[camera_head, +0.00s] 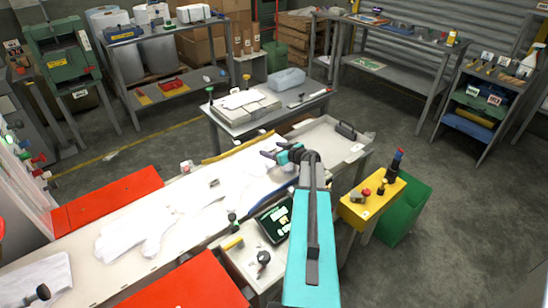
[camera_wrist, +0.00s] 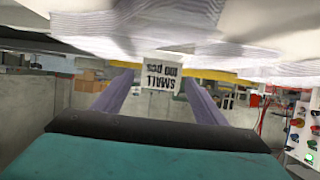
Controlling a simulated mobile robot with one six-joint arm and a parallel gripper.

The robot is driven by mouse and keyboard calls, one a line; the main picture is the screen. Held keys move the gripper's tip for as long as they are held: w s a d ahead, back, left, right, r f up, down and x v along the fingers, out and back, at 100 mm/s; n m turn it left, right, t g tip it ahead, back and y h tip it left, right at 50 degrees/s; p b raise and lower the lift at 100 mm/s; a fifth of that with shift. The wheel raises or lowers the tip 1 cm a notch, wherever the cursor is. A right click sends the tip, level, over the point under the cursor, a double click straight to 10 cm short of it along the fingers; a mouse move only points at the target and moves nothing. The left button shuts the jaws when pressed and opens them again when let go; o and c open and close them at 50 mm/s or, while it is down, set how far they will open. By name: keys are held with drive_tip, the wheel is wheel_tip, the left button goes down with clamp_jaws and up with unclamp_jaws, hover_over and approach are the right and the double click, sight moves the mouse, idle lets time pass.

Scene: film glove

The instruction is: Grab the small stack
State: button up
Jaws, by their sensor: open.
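My gripper (camera_head: 268,157) is open above the far right part of the long white work table (camera_head: 75,240). In the wrist view its two fingers (camera_wrist: 158,92) point forward with a gap between them. A white label reading "SMALL 100 pcs" (camera_wrist: 162,74) shows upside down between the fingertips, beyond them. White layered sheets, seemingly a glove stack (camera_wrist: 95,22), fill the top of the wrist view, close to the fingers. In the head view flat white glove-shaped pieces (camera_head: 145,230) lie on the table, with more white material (camera_head: 240,172) beside my gripper. Which pile bears the label is unclear there.
A yellow box (camera_head: 370,200) and green bin (camera_head: 405,212) stand right. Red panels (camera_head: 108,198) flank the table. A grey side table (camera_head: 262,118) stands behind. Open floor lies at the right.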

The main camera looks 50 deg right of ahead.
drive_tip(key=c, duration=1.2)
drive_tip(key=shift+o, duration=0.2)
drive_tip(key=shift+r, duration=0.2)
drive_tip(key=shift+r+b, duration=0.85)
drive_tip(key=shift+r, duration=0.25)
drive_tip(key=s+a+r+b, duration=0.1)
drive_tip(key=s+a+b, duration=0.1)
drive_tip(key=s, duration=0.5)
drive_tip(key=s+a+r+b, duration=0.1)
drive_tip(key=s+a+b, duration=0.2)
drive_tip(key=s, duration=0.5)
drive_tip(key=shift+a+r+b, duration=0.2)
drive_tip(key=shift+a+b, duration=0.15)
drive_tip(key=shift+a, duration=0.1)
